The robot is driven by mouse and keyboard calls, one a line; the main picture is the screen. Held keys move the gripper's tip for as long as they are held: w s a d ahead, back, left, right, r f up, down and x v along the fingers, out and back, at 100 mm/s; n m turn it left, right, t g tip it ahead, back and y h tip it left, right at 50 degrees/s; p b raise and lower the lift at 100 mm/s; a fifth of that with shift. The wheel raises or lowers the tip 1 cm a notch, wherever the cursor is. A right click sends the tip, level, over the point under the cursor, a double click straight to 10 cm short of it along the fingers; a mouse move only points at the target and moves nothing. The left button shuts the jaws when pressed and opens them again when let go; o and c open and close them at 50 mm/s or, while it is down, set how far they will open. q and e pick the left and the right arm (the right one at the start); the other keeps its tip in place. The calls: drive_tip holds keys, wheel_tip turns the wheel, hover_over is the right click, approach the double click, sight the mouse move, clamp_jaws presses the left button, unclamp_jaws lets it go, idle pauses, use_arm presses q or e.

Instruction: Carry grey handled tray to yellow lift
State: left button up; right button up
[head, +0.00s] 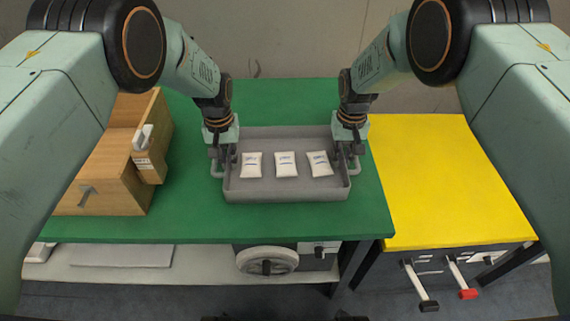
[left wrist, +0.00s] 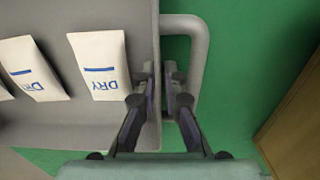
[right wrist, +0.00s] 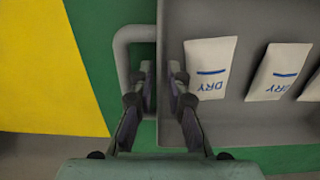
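The grey handled tray (head: 290,196) is at the right part of the green table, with three white "DRY" packets (head: 286,164) in a row inside. My left gripper (head: 224,158) is at its left side and my right gripper (head: 347,157) at its right side. In the left wrist view the fingers (left wrist: 160,76) are closed in on the tray's side wall, one inside the tray, one within the handle loop (left wrist: 203,45). In the right wrist view the fingers (right wrist: 161,76) straddle the opposite wall likewise. The yellow lift (head: 450,185) is to the right. Any gap under the tray cannot be told.
The yellow lift top is clear. Handles, one red-tipped (head: 467,294), stick out at the lift's front. A grey wall stands behind.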

use_arm(q)
drive_tip(key=shift+c, duration=0.4)
use_arm(e)
drive_tip(key=shift+c, duration=0.3)
use_arm(q)
drive_tip(key=shift+s+d+r, duration=0.1)
drive_tip(key=shift+d+r, duration=0.05)
clamp_jaws()
use_arm(e)
drive_tip(key=shift+s+d+r, duration=0.1)
clamp_jaws()
use_arm(q)
drive_tip(key=shift+r, duration=0.1)
use_arm(e)
drive_tip(key=shift+r, duration=0.1)
